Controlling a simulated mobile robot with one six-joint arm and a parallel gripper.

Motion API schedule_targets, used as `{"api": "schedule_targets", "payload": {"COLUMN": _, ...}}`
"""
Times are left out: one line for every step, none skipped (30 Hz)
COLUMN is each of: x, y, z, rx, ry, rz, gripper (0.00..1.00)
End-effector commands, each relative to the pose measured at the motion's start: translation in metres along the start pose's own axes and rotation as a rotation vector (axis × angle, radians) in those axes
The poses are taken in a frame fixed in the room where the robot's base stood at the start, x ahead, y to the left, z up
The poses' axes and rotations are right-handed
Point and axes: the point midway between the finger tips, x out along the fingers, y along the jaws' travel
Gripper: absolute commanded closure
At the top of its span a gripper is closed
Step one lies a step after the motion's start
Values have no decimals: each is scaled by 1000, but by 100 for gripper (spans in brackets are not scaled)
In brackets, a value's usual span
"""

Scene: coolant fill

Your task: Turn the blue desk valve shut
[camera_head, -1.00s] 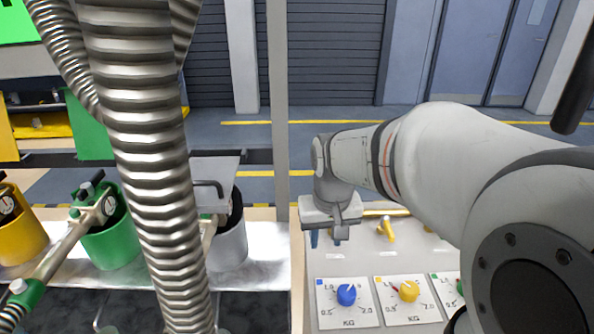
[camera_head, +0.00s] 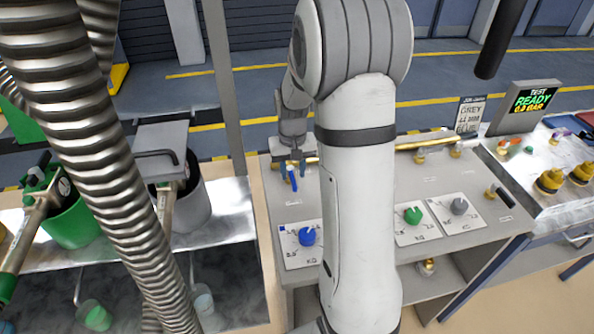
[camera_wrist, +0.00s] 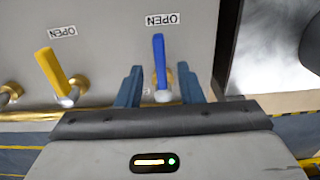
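The blue desk valve (camera_wrist: 158,52) has a narrow blue lever, which points straight at a white OPEN label (camera_wrist: 161,19) in the wrist view. Its pale round hub lies at the lever's near end. My gripper (camera_wrist: 160,69) is open, with one blue finger on each side of the lever and a visible gap on both sides. In the head view my gripper (camera_head: 290,166) is over the back left of the desk, and the blue lever (camera_head: 293,183) shows just below it. Contact with the lever is not visible.
A yellow valve lever (camera_wrist: 53,68) with its own OPEN label stands left of the blue one in the wrist view. A blue dial (camera_head: 307,236) sits on the desk (camera_head: 276,208). A grey canister (camera_head: 190,205) stands to the left.

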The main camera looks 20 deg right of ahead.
Motion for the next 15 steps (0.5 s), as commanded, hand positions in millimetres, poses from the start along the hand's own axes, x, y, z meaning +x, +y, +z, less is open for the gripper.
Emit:
{"api": "schedule_targets", "payload": {"x": 5, "y": 0, "z": 0, "rx": 0, "ry": -2, "rz": 0, "gripper": 66}}
{"api": "schedule_targets", "payload": {"x": 8, "y": 0, "z": 0, "rx": 0, "ry": -2, "rz": 0, "gripper": 66}}
{"api": "schedule_targets", "payload": {"x": 12, "y": 0, "z": 0, "rx": 0, "ry": -1, "rz": 0, "gripper": 66}}
{"api": "schedule_targets", "payload": {"x": 14, "y": 0, "z": 0, "rx": 0, "ry": 0, "rz": 0, "gripper": 66}}
{"api": "schedule_targets", "payload": {"x": 15, "y": 0, "z": 0, "rx": 0, "ry": 0, "rz": 0, "gripper": 66}}
{"api": "schedule_targets", "payload": {"x": 16, "y": 0, "z": 0, "rx": -1, "ry": 0, "rz": 0, "gripper": 66}}
{"api": "schedule_targets", "payload": {"x": 17, "y": 0, "z": 0, "rx": -1, "ry": 0, "rz": 0, "gripper": 66}}
{"api": "schedule_targets", "payload": {"x": 17, "y": 0, "z": 0, "rx": -1, "ry": 1, "rz": 0, "gripper": 66}}
{"api": "schedule_targets", "payload": {"x": 17, "y": 0, "z": 0, "rx": -1, "ry": 1, "rz": 0, "gripper": 66}}
{"api": "schedule_targets", "payload": {"x": 18, "y": 0, "z": 0, "rx": -1, "ry": 1, "rz": 0, "gripper": 66}}
{"api": "schedule_targets", "payload": {"x": 17, "y": 0, "z": 0, "rx": -1, "ry": 1, "rz": 0, "gripper": 66}}
{"api": "schedule_targets", "payload": {"x": 17, "y": 0, "z": 0, "rx": -1, "ry": 1, "rz": 0, "gripper": 66}}
{"api": "schedule_targets", "payload": {"x": 17, "y": 0, "z": 0, "rx": -1, "ry": 1, "rz": 0, "gripper": 66}}
{"api": "schedule_targets", "payload": {"x": 17, "y": 0, "z": 0, "rx": -1, "ry": 1, "rz": 0, "gripper": 67}}
{"api": "schedule_targets", "payload": {"x": 17, "y": 0, "z": 0, "rx": -1, "ry": 1, "rz": 0, "gripper": 70}}
